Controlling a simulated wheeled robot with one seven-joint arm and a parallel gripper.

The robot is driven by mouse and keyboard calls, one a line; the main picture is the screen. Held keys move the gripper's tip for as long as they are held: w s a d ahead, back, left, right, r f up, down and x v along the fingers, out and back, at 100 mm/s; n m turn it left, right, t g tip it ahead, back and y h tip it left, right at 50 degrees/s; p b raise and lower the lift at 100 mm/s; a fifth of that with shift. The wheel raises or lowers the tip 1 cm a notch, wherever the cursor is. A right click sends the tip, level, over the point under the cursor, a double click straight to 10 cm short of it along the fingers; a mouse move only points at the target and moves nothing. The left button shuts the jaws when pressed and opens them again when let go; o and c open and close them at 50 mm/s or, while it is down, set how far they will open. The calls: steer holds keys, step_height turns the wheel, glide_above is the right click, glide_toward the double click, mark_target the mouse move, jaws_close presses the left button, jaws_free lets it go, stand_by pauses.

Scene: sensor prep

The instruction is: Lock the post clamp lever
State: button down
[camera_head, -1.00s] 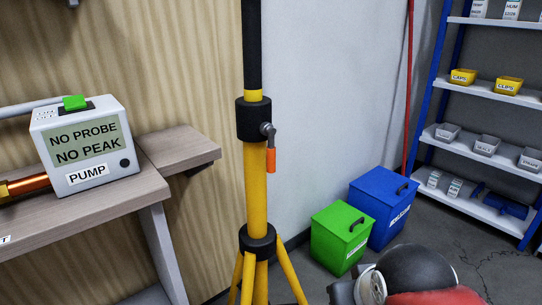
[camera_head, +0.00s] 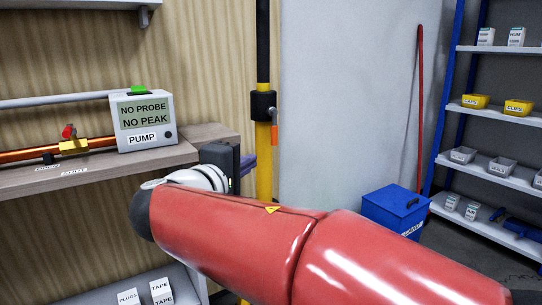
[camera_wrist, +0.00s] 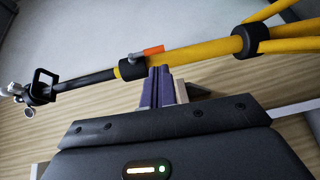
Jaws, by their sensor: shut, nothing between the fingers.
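The yellow tripod post (camera_head: 264,178) stands upright with a black clamp collar (camera_head: 263,106) around it. The orange-tipped clamp lever (camera_head: 274,134) hangs down along the collar's right side. My gripper (camera_head: 249,163) is shut and empty, its purple fingers just left of the post and below the collar. In the wrist view, the shut fingertips (camera_wrist: 160,69) are close to the post (camera_wrist: 205,49), next to the collar (camera_wrist: 131,69). The orange lever (camera_wrist: 153,51) lies on the post's far side there, running along it. I cannot tell whether the fingertips touch the post.
The bench (camera_head: 90,175) with the pump box (camera_head: 145,120) and a copper pipe with a red valve (camera_head: 69,131) is left of the post. A blue bin (camera_head: 393,211) and shelves (camera_head: 490,176) are at right. My red arm crosses the foreground.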

mark_target(273, 137)
steer(key=shift+s+a+r+t, duration=0.15)
steer(key=shift+a+r+t, duration=0.05)
steer(key=shift+a, duration=0.3)
steer(key=shift+s+a+r+t, duration=0.1)
steer(key=shift+a+r+t, duration=0.1)
steer(key=shift+a, duration=0.3)
steer(key=p+x, duration=0.2)
steer(key=x, duration=1.2)
steer(key=shift+f, duration=0.1)
